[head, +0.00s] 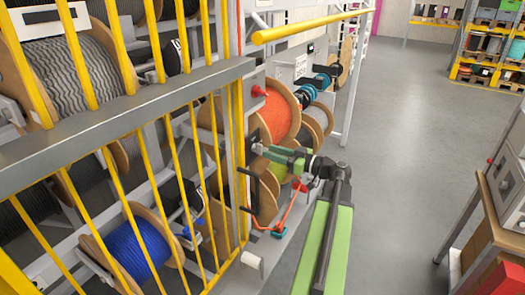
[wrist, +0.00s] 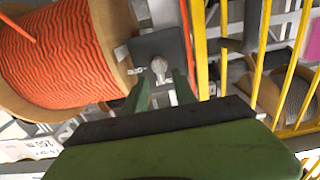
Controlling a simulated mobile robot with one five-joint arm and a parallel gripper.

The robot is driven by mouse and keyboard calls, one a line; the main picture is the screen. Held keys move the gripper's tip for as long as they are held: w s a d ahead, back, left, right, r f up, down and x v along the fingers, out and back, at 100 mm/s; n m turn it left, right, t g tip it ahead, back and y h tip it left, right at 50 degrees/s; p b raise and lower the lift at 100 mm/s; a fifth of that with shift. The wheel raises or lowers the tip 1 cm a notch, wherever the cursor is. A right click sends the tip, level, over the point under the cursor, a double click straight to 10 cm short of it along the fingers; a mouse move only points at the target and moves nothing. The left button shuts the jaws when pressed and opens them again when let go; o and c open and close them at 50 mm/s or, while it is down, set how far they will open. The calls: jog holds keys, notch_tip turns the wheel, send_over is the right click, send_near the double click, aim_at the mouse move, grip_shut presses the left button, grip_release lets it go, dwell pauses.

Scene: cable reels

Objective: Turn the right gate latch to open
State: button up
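The right gate latch shows in the wrist view as a silver knob (wrist: 158,66) on a dark square plate (wrist: 150,48), beside the yellow gate post. My gripper (wrist: 160,82) is open, with one green finger on each side below the knob. The knob appears just beyond the fingertips and in line with the gap; I cannot tell whether either finger touches it. In the head view my gripper (head: 262,149) reaches left to the edge of the yellow barred gate (head: 110,125). There the latch is mostly hidden by my gripper and too small to read.
An orange cable reel (head: 278,118) stands close behind my gripper, and it fills the left of the wrist view (wrist: 60,55). A black handle (head: 246,188) is on the gate edge below. A workbench (head: 490,200) stands at right. The floor (head: 405,130) between is clear.

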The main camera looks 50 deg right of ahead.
aim_at(262, 149)
jog(key=x, duration=0.4)
jog(key=shift+c, duration=0.2)
